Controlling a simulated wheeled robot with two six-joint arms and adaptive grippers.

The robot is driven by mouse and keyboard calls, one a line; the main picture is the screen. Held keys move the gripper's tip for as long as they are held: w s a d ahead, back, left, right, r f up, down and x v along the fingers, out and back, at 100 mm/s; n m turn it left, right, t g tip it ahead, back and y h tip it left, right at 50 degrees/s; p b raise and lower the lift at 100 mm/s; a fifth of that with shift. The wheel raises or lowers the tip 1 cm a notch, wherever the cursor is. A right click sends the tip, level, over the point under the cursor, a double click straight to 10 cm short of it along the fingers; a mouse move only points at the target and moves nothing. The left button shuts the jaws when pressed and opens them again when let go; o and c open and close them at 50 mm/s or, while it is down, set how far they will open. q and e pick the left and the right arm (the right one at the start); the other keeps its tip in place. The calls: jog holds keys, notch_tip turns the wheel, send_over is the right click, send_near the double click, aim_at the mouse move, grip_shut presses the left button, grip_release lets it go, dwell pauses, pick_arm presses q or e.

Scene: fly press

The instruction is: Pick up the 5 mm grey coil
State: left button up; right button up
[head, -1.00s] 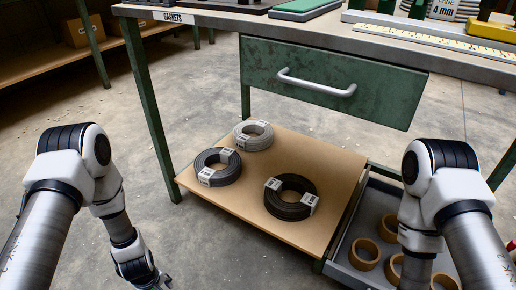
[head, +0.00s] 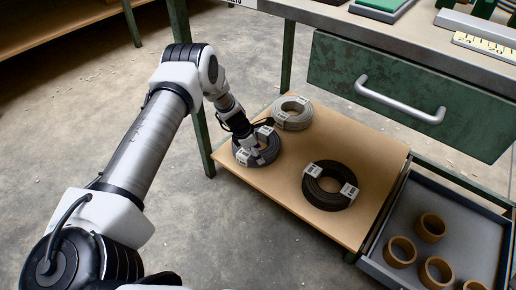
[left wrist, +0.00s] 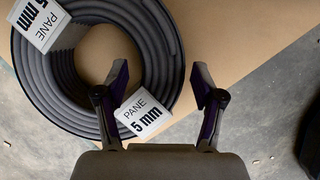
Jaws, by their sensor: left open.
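The 5 mm grey coil (head: 269,155) is a dark grey ring lying flat on a low wooden shelf board, at its left corner. In the left wrist view the coil (left wrist: 35,82) fills the upper left, with two white tags reading "PANE 5 mm". My left gripper (head: 249,147) is over the coil and hides part of it. In the left wrist view the left gripper (left wrist: 159,80) is open; its left finger overlaps the ring near a tag, and its right finger lies just outside the rim. Contact cannot be told. My right gripper is not in view.
A light grey coil (head: 293,113) lies just behind, and a black coil (head: 329,186) to the right on the board (head: 286,208). A green drawer (head: 400,92) hangs above. A grey tray (head: 380,269) with several brown rings stands at right. Open floor lies left.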

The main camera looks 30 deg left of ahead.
pick_arm(q)
jog(key=x, duration=0.2)
jog(key=shift+f, duration=0.3)
jog(key=shift+r, duration=0.15)
jog(key=shift+c, duration=0.7)
grip_shut()
jog(key=shift+r, duration=0.1)
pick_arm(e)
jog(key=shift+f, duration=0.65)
pick_arm(q)
jog(key=shift+r, duration=0.1)
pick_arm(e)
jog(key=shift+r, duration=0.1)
